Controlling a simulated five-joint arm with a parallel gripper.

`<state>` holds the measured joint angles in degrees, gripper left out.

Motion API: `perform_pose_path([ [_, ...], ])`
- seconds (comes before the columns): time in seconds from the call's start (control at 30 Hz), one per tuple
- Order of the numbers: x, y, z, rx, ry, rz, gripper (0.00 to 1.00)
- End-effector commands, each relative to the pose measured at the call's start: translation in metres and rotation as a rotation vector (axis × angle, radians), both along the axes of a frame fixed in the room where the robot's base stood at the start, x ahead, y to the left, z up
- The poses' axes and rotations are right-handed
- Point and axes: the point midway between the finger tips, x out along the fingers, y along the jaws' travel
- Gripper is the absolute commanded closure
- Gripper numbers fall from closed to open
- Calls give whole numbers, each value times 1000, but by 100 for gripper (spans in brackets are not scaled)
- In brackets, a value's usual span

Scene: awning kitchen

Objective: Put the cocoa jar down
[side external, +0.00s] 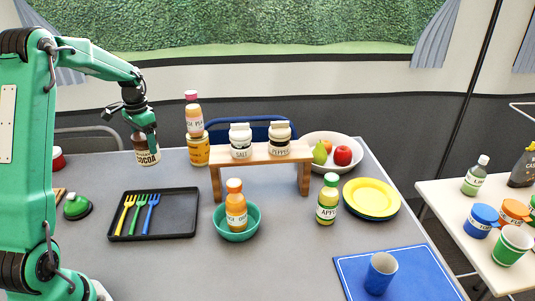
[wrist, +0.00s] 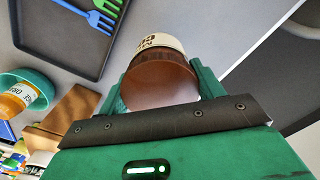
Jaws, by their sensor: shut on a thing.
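The cocoa jar (side external: 146,151) is a brown jar with a cream label reading COCOA. It is upright near the far left edge of the grey table in the side view. My gripper (side external: 143,122) is above it with its fingers around the jar's upper part. In the wrist view, the jar (wrist: 160,75) sits between the green fingers of my gripper (wrist: 160,90), with its brown lid facing the camera. I cannot tell whether the jar's base touches the table.
A black tray (side external: 180,225) with several forks lies in front of the jar. Stacked jars (side external: 197,152) stand to its right, beside a wooden shelf (side external: 262,153) bearing salt and pepper jars. A green-topped object (side external: 76,206) lies left of the tray. A bowl (side external: 250,226) holds an orange bottle.

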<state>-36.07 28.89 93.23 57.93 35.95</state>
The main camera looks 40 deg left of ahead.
Motion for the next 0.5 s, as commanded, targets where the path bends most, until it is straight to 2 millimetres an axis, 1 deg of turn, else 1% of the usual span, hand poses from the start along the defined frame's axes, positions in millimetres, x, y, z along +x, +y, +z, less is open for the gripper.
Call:
perform_pose_path([
  [0.03, -2, 9, -5, 0, 0, 3, 65],
  [0.2, -5, 30, -18, 0, 0, 2, 65],
  [0.33, -6, 38, -22, 1, -2, 0, 65],
  [0.5, -6, 39, -23, 1, -2, -1, 65],
])
